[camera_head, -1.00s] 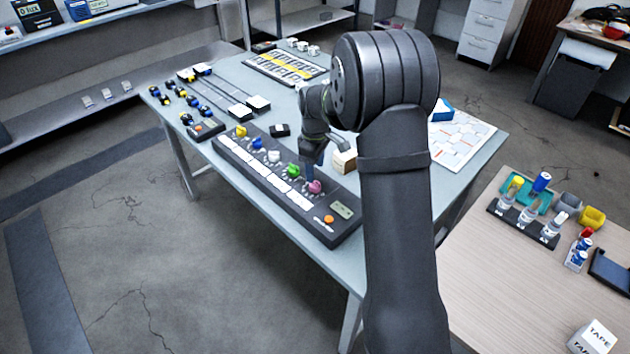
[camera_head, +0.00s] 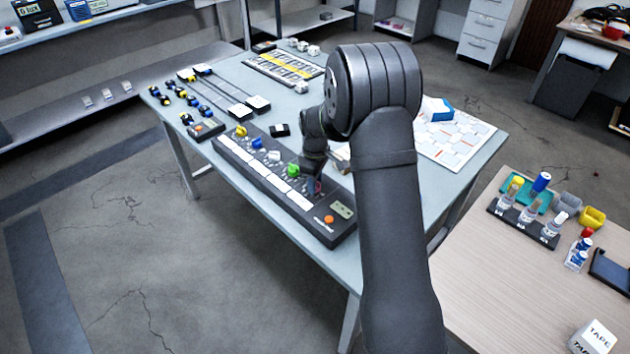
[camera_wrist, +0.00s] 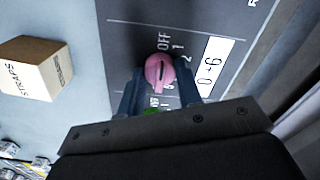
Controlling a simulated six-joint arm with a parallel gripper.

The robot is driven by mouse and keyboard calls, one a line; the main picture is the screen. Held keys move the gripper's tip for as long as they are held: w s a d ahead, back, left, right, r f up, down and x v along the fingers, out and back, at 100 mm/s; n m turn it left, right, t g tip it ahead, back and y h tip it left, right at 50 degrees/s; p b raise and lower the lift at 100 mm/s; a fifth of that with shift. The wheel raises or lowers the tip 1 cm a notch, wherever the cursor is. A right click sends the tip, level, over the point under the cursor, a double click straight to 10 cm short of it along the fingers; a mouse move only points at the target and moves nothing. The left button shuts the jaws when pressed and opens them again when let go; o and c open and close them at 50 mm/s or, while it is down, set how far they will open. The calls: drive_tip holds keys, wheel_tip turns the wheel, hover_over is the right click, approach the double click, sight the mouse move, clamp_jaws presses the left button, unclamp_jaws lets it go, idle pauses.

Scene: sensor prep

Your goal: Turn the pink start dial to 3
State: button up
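The pink start dial (camera_wrist: 160,72) sits on the dark control panel (camera_wrist: 112,45) in the wrist view, with "OFF", "1" and "2" printed beside it and a white "0-6" label nearby. A dark slot line shows on its face. My gripper (camera_wrist: 160,88) is over the panel, with one finger on each side of the dial. A gap seems to show beside the dial, and I cannot tell contact. In the head view the dial (camera_head: 316,187) is mostly hidden behind my gripper (camera_head: 312,185).
Green (camera_head: 293,170), white, blue and yellow dials stand in a row left of the pink one. An orange button (camera_head: 328,219) and a small display (camera_head: 342,209) are at the panel's right end. A box marked "STRAPS" (camera_wrist: 30,68) stands beside the panel.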

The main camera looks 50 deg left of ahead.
drive_tip(key=shift+m, duration=0.3)
drive_tip(key=m, duration=0.3)
drive_tip(key=shift+m, duration=0.4)
drive_tip(key=m, duration=1.3)
drive_tip(key=shift+m, duration=0.3)
drive_tip(key=o, duration=1)
